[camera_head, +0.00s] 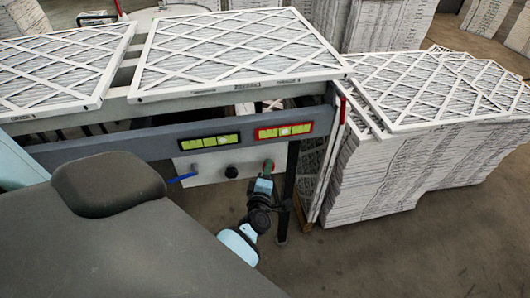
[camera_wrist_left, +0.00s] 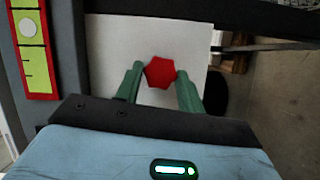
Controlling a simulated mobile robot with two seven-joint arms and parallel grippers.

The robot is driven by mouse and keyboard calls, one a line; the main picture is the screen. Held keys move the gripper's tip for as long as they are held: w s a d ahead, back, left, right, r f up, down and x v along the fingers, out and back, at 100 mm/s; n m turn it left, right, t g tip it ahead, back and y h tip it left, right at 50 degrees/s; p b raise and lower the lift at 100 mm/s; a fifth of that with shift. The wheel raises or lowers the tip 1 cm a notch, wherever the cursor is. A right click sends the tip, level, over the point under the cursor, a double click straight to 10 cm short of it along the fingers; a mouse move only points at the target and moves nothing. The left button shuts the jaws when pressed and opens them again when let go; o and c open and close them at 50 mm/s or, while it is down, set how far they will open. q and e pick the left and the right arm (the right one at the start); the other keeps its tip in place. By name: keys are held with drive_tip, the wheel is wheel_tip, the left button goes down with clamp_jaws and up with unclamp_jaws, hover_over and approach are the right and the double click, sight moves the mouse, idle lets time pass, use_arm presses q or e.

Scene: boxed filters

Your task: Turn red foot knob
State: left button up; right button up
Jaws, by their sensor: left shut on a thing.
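The red knob (camera_wrist_left: 160,72) is a six-sided shape in front of a pale panel in the left wrist view. My left gripper (camera_wrist_left: 159,77) has its two green fingers on either side of the knob, shut on it. In the head view the left gripper (camera_head: 268,167) reaches the front of the white control box (camera_head: 208,164), at its right end. The knob is mostly hidden there by the fingers. My right gripper is in neither view.
A black knob (camera_head: 231,172) and a blue lever (camera_head: 182,178) are left of the gripper. Above is a red-framed display (camera_head: 284,131) on the conveyor's rail. A dark table leg (camera_head: 289,190) stands close right. Stacked filters (camera_head: 385,180) stand further right.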

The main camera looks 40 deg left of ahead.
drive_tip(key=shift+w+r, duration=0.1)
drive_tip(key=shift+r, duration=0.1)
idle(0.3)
use_arm(q)
drive_tip(key=o, duration=1)
drive_tip(key=shift+s+d, duration=0.1)
drive_tip(key=shift+s, duration=0.05)
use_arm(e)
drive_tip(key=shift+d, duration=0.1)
